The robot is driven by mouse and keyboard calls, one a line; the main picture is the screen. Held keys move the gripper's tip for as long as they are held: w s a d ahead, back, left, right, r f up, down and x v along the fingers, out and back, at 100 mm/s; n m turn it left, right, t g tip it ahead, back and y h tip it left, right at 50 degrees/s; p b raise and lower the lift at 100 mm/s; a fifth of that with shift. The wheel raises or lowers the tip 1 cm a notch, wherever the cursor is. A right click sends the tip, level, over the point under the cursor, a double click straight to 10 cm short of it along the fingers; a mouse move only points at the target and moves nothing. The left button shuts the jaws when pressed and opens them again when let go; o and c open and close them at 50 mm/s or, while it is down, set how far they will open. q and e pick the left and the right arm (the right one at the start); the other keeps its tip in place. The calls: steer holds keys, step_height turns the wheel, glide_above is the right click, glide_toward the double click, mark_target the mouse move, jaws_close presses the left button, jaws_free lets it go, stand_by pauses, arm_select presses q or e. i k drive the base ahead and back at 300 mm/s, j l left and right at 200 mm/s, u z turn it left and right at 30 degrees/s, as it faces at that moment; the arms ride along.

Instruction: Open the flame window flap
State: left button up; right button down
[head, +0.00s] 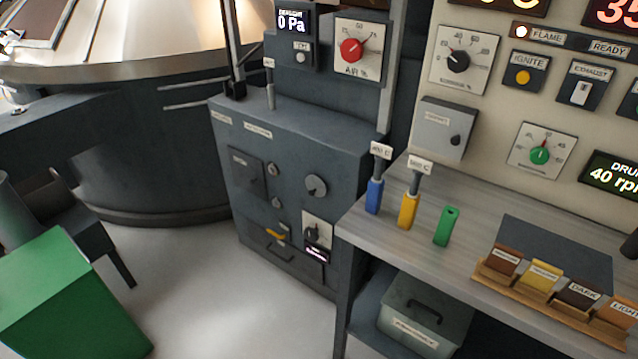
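The grey burner cabinet (300,150) stands in the middle, with its front facing me. A dark square plate (247,172) with a small, blurred label sits on the upper left of its front. It lies about flat against the front and looks closed; I cannot read whether it is the flame window flap. A small round knob (273,169) sits just right of the plate. No fingertips of either gripper can be made out, and nothing touches the plate.
A grey workbench (465,235) with blue (374,196), yellow (408,210) and green (447,226) holders stands right of the cabinet. A big drum machine (140,130) stands behind left. A green block (70,300) fills the lower left. The floor (210,290) before the cabinet is clear.

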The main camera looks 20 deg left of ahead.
mark_target(316, 186)
steer(key=i+j+u, duration=0.1)
steer(key=j, duration=0.35)
steer(key=i+j, duration=0.25)
steer(key=j, duration=0.15)
steer(key=i+j+u, duration=0.15)
steer(key=j, duration=0.3)
steer(key=i+j+u, duration=0.1)
steer(key=j, duration=0.3)
steer(key=i+j+u, duration=0.1)
steer(key=i+j, duration=0.4)
steer(key=j, duration=0.25)
steer(key=u, duration=0.05)
